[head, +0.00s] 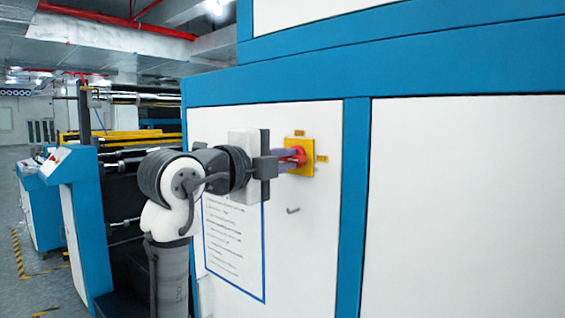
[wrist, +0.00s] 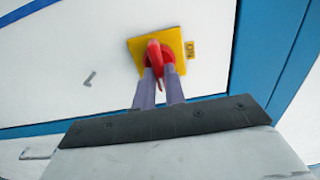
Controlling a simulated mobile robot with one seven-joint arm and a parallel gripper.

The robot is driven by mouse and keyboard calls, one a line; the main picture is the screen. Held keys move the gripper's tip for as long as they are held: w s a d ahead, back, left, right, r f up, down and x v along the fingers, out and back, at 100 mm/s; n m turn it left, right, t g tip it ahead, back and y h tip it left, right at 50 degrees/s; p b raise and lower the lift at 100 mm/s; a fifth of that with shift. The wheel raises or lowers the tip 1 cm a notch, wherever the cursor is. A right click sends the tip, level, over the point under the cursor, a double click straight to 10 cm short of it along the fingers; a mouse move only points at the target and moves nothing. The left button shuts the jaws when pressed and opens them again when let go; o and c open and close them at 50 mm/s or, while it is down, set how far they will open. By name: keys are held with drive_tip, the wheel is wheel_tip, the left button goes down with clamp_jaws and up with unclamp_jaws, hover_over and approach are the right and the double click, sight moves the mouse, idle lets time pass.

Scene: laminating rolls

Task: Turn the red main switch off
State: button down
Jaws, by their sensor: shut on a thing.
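The red main switch (head: 300,155) sits on a yellow square plate (head: 300,168) on the white cabinet panel in the head view. In the wrist view the red switch (wrist: 154,52) shows a raised handle, in front of its yellow plate (wrist: 136,47). My gripper (head: 290,160) reaches it from the left. In the wrist view my gripper's two grey fingers (wrist: 160,80) are shut on the lower part of the red handle. The fingers hide part of the handle.
A small yellow label (wrist: 190,49) is beside the plate. A printed sheet (head: 235,245) with a blue border is on the panel below my arm. A small handle-like mark (head: 293,210) is below the switch. Blue frame strips (head: 353,200) edge the panel. A machine with a console (head: 56,162) stands at left.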

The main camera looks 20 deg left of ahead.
idle(0.4)
drive_tip(key=c, duration=1.5)
unclamp_jaws()
drive_tip(key=shift+o, duration=0.2)
drive_tip(key=b+v, duration=0.3)
drive_tip(key=v, duration=1.1)
drive_tip(key=shift+w+d, duration=0.1)
